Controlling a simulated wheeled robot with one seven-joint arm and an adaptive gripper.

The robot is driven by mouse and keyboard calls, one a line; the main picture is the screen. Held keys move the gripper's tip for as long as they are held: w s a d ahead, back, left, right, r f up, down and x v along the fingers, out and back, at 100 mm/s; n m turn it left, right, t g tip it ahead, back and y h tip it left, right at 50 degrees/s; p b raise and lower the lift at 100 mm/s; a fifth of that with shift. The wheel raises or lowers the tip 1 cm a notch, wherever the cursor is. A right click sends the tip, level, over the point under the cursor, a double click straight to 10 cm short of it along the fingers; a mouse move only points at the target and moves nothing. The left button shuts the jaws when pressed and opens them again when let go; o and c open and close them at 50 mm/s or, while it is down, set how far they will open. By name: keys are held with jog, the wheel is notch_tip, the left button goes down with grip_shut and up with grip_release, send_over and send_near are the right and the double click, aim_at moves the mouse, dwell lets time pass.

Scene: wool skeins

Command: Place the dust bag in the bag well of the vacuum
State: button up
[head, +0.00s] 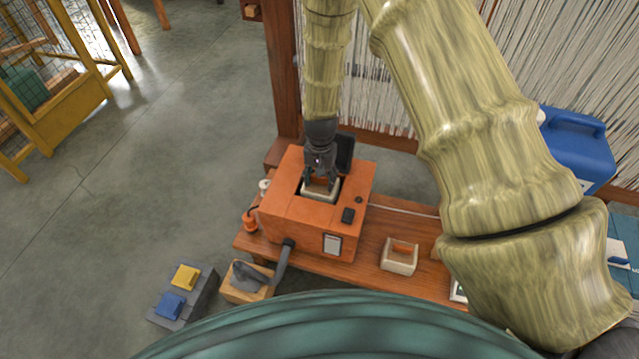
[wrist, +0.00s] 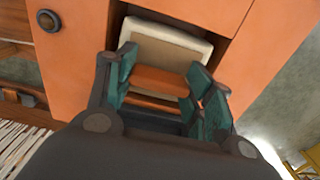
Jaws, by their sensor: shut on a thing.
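The orange vacuum (head: 293,207) stands on a wooden bench, with an open rectangular bag well in its top and a raised black flap (head: 345,152) behind it. My gripper (head: 320,184) points down at the well. It is shut on the orange grip of a cream dust bag (head: 325,195), which shows at the well opening. In the wrist view the orange grip (wrist: 160,80) lies between the green finger pads and the cream part (wrist: 165,47) lies beyond. How deep the bag sits, and whether it touches the floor of the well, is hidden.
A similar cream piece with an orange grip (head: 399,257) lies on the bench (head: 365,250) to the right. A blue jug (head: 575,150) stands further right. A grey block with yellow and blue pieces (head: 183,290) is on the floor at left. My arm hides part of the loom behind.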

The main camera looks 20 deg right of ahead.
jog(key=shift+f, duration=1.1)
jog(key=shift+f, duration=0.1)
jog(key=o, duration=1.3)
notch_tip(320, 180, up, 12)
jog(key=shift+r+p, duration=0.1)
jog(key=shift+p, duration=1)
